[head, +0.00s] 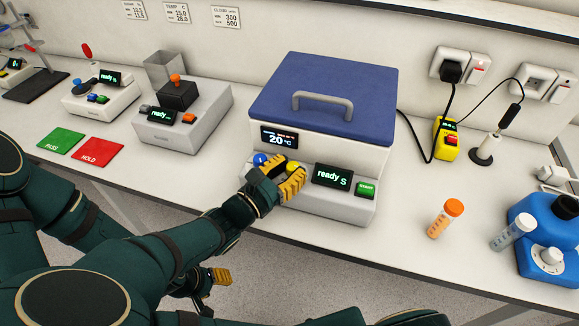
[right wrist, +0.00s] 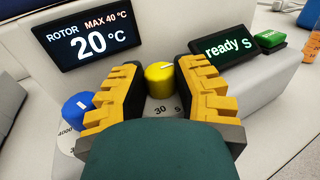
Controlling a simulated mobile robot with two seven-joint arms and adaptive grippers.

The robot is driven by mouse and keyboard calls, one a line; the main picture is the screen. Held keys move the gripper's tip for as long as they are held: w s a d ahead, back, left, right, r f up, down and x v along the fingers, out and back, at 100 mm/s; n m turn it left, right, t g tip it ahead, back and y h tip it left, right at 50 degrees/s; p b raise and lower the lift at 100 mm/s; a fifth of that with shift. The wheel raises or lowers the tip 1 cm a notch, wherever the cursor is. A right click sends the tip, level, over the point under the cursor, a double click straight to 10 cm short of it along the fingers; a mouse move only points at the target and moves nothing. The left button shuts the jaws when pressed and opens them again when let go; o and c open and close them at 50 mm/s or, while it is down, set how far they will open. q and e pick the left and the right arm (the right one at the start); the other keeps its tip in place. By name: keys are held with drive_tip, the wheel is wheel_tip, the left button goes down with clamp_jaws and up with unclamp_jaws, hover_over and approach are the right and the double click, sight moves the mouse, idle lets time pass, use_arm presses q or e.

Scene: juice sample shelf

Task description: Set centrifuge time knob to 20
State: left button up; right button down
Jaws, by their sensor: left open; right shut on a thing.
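The centrifuge (head: 320,130) is a white box with a blue lid, and its display reads 20 °C. A yellow knob (right wrist: 160,80) with a white pointer line, tilted up to the right, sits on its front panel. The marking 30 S is printed below the knob. My right gripper (head: 283,180) is at the panel, with its yellow fingers shut on the yellow knob from both sides; its fingers also show in the right wrist view (right wrist: 160,95). A blue knob (right wrist: 78,108) is left of it. My left gripper (head: 215,278) hangs below the bench's front edge, open.
The panel's black display (head: 332,177) reads "ready S", with a green start button (head: 366,189) to its right. An orange-capped tube (head: 445,218), a white-capped tube (head: 513,230) and a blue device (head: 550,255) stand further right. Other devices stand to the left.

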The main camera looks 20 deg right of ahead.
sight(290, 168)
drive_tip(key=shift+w+m+g+h+p, duration=0.1)
drive_tip(key=shift+m+g+h+p, duration=0.35)
drive_tip(key=shift+g+p, duration=0.25)
drive_tip(key=c, duration=0.9)
unclamp_jaws()
drive_tip(key=shift+d, duration=0.15)
wheel_tip(290, 168, up, 10)
